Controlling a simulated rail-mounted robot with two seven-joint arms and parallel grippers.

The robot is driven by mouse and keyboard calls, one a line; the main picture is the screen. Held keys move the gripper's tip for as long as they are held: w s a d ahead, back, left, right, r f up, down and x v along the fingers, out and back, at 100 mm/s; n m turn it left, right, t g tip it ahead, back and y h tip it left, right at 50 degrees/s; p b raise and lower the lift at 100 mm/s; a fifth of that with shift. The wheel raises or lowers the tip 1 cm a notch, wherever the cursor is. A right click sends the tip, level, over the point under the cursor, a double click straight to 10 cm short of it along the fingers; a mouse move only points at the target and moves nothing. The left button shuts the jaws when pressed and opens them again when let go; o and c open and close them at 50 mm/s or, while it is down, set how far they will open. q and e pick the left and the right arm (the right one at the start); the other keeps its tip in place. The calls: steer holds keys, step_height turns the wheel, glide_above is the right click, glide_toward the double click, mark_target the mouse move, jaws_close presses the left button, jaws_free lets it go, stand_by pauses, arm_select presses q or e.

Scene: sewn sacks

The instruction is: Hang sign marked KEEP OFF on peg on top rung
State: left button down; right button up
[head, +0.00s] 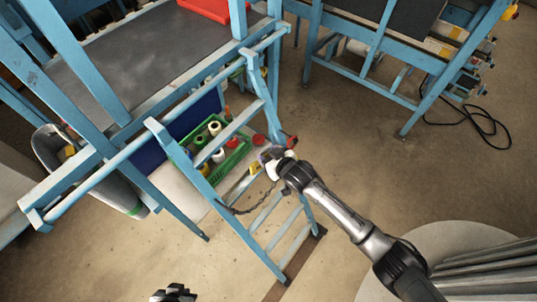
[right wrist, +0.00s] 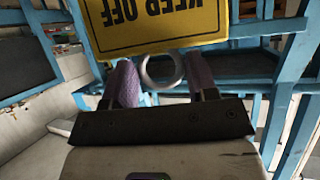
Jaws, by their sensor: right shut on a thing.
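The yellow sign (right wrist: 165,18) marked KEEP OFF shows upside down at the top of the right wrist view. A pale ring (right wrist: 161,70) sits between the two purple finger pads of my right gripper (right wrist: 162,82), which is shut on the sign by this ring. In the head view my right gripper (head: 278,157) is beside the blue ladder (head: 215,198), over its right-hand side; the sign's face is not clear there. The ladder's top rung (head: 236,121) is left of and above the gripper in the picture; I cannot make out the peg. My left gripper (head: 173,294) is partly cut off at the bottom edge.
A dark chain (head: 252,209) hangs beside the ladder. A green crate (head: 222,160) with several spools and a blue workbench (head: 130,60) are behind the ladder. A red tray (head: 205,8) lies on the bench. Another blue bench (head: 385,70) stands at upper right. Floor between is clear.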

steer(key=shift+w+a+f+b, duration=0.55)
steer(key=shift+f+b, duration=0.05)
steer(key=shift+f, duration=0.15)
steer(key=w+a+b, duration=0.3)
steer(key=shift+f+b, duration=0.1)
steer(key=shift+b, duration=0.3)
steer(key=shift+a, duration=0.1)
stand_by(0.4)
steer(key=shift+w+a+b, duration=0.35)
steer(key=shift+w+a, duration=0.15)
steer(key=shift+a, duration=0.05)
stand_by(0.3)
stand_by(0.5)
